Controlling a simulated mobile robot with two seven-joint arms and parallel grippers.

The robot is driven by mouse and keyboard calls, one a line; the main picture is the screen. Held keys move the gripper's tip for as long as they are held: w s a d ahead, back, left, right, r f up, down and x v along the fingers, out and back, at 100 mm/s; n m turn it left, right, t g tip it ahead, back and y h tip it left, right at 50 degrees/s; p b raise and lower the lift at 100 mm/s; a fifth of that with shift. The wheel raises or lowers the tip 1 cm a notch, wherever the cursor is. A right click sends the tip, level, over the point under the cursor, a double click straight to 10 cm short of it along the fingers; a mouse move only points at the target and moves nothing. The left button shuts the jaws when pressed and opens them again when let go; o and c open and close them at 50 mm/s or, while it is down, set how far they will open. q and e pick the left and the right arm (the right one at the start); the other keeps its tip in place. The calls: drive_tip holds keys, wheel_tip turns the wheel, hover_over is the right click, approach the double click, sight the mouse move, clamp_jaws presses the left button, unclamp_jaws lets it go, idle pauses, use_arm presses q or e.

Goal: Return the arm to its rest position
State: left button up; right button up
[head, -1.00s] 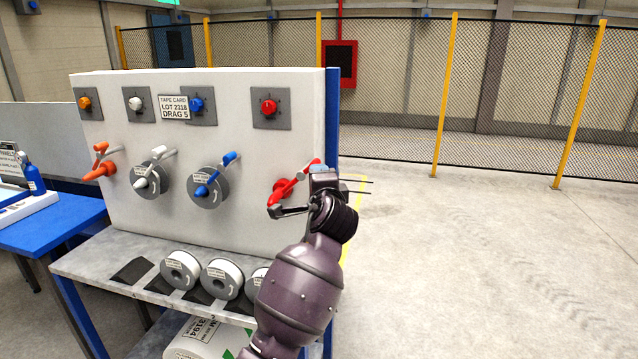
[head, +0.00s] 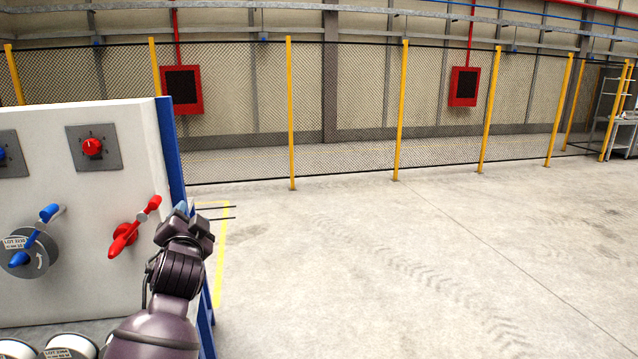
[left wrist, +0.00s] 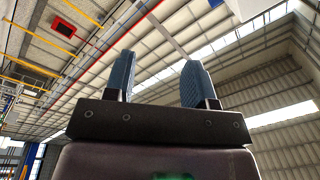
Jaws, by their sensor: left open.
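My left arm comes up from the bottom left of the head view. Its gripper (head: 182,212) is beside the right edge of the white panel, just right of a red crank handle (head: 134,227) and apart from it as far as I can see. In the left wrist view the two blue fingers of the left gripper (left wrist: 156,84) stand wide apart with nothing between them; they point up toward the roof. My right gripper is in neither view.
The white panel (head: 110,180) carries a red knob (head: 92,147) and a blue crank (head: 36,234). White spools (head: 70,345) sit below it. Open concrete floor (head: 400,270) lies to the right, with a mesh fence (head: 350,110) behind.

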use_arm(q)
drive_tip(key=s+d+f+n+g+h, duration=0.1)
drive_tip(key=s+f+n+h, duration=0.1)
drive_tip(key=s+f, duration=0.7)
drive_tip(key=s+f+n+g+h, duration=0.1)
drive_tip(key=s+f+n+h, duration=0.2)
drive_tip(key=f, duration=0.9)
drive_tip(key=s+a+f+g, duration=0.1)
drive_tip(key=s+f+g, duration=0.1)
drive_tip(key=s+f, duration=0.7)
drive_tip(key=s+a+f+n+g, duration=0.1)
drive_tip(key=s+f+g, duration=0.1)
drive_tip(key=s+f, duration=0.7)
drive_tip(key=s, duration=0.5)
drive_tip(key=shift+s+a+g+y, duration=0.25)
drive_tip(key=shift+s+g+y, duration=0.05)
drive_tip(key=shift+g, duration=0.1)
